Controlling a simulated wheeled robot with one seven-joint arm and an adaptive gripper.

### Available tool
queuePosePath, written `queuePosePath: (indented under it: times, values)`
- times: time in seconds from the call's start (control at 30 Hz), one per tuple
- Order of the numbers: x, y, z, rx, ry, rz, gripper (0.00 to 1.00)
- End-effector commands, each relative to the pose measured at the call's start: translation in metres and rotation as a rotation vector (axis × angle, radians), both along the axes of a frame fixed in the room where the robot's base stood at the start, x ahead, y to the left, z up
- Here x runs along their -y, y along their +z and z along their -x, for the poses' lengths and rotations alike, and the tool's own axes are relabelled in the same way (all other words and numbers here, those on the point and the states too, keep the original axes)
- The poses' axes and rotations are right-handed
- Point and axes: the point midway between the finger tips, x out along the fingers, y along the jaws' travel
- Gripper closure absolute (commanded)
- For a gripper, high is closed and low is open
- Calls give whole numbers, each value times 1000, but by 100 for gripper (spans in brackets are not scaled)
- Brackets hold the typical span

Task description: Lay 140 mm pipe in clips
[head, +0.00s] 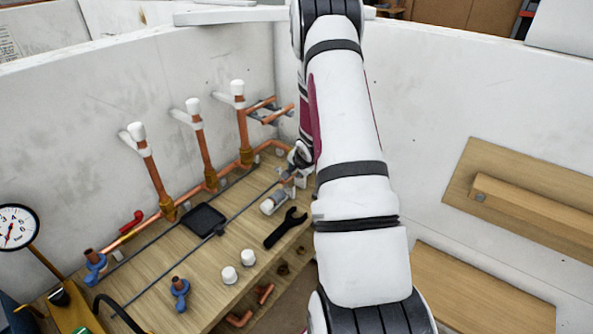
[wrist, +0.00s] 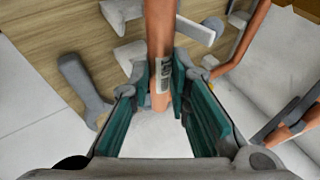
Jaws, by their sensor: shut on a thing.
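A copper pipe (wrist: 158,30) with a small pale label near its lower end is between the two teal-padded fingers of my gripper (wrist: 163,85) in the wrist view. The fingers are shut on it. The label's print is too small to read. White clip-like pieces (wrist: 131,55) lie beside the pipe, and another white piece (wrist: 195,30) is on its right. I cannot tell whether the pipe touches them. In the head view my gripper (head: 299,163) is small and partly hidden by my arm, near the back right of the wooden bench (head: 150,255).
Upright copper pipes with white tops (head: 205,150) stand left of my gripper along the wall. A gauge (head: 15,228) stands far left.

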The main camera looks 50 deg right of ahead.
Motion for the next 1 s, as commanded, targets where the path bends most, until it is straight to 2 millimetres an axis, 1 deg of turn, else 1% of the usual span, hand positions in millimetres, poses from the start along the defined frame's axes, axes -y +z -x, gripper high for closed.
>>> queuePosePath:
  times: [0.47,1.0]
  values:
    - [0,-1,0,1,1,1,100]
    - [0,-14,-1,1,1,1,100]
